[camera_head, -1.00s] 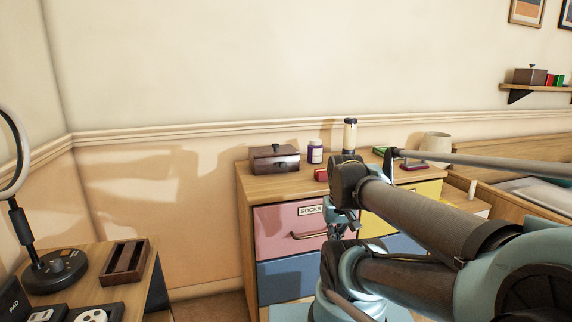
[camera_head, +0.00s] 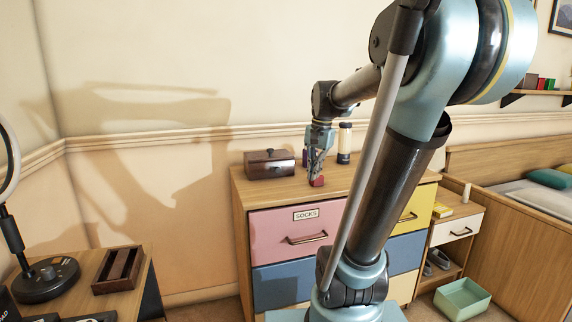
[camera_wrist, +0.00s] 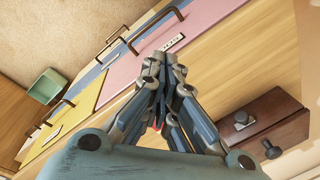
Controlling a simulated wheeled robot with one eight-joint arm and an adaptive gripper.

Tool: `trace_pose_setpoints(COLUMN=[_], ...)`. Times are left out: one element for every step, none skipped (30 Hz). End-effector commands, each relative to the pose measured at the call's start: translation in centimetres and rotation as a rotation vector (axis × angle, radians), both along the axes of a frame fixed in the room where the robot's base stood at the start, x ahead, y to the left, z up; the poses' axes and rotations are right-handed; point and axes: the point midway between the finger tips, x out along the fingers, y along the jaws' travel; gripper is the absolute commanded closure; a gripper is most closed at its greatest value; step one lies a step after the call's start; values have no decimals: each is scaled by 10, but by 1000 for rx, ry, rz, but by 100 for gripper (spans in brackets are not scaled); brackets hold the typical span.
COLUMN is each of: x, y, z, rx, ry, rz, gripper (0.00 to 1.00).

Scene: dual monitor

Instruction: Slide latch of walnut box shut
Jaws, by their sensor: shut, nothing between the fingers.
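The dark brown walnut box (camera_head: 262,171) stands on the left part of the dresser top, its lid down. It also shows in the wrist view (camera_wrist: 287,112), at the lower right, with a pale metal fitting (camera_wrist: 241,119) on its edge, perhaps the latch, and a dark round knob (camera_wrist: 272,150) on it. I cannot tell the latch's position. My gripper (camera_head: 317,174) points down over the dresser top, right of the box and apart from it. In the wrist view its fingers (camera_wrist: 162,82) are together and hold nothing.
A small red object (camera_head: 318,182) lies on the dresser top (camera_head: 280,193) right under my fingertips. A dark-capped jar (camera_head: 344,143) stands behind my gripper on the right; a purple bottle beside it is mostly hidden. The dresser's front left edge is clear.

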Motion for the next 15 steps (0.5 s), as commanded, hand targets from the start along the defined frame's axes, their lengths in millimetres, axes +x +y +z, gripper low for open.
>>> trace_pose_setpoints(x=[12, 19, 27, 34, 40, 49, 55, 61, 70, 77, 84, 92, 99, 106, 115], y=[1, 2, 3, 3, 4, 4, 5, 6, 6, 7, 8, 8, 9, 9, 10], z=[8, 11, 16, 19, 23, 27, 30, 33, 38, 40, 43, 47, 49, 52, 55], rx=[8, 13, 19, 23, 27, 32, 37, 40, 45, 50, 54, 59, 63, 66, 70], ry=[9, 15, 23, 28, 34, 42, 48, 55, 63, 69, 75, 83, 90, 97, 105], rz=[-31, -51, -77, -96, -116, -142, -163, -182, -208, -228, -247, -273, -294, -313, -339], gripper=[100, 100, 100, 100, 100, 100, 100, 100, 100, 100, 100, 100, 100, 100, 100])
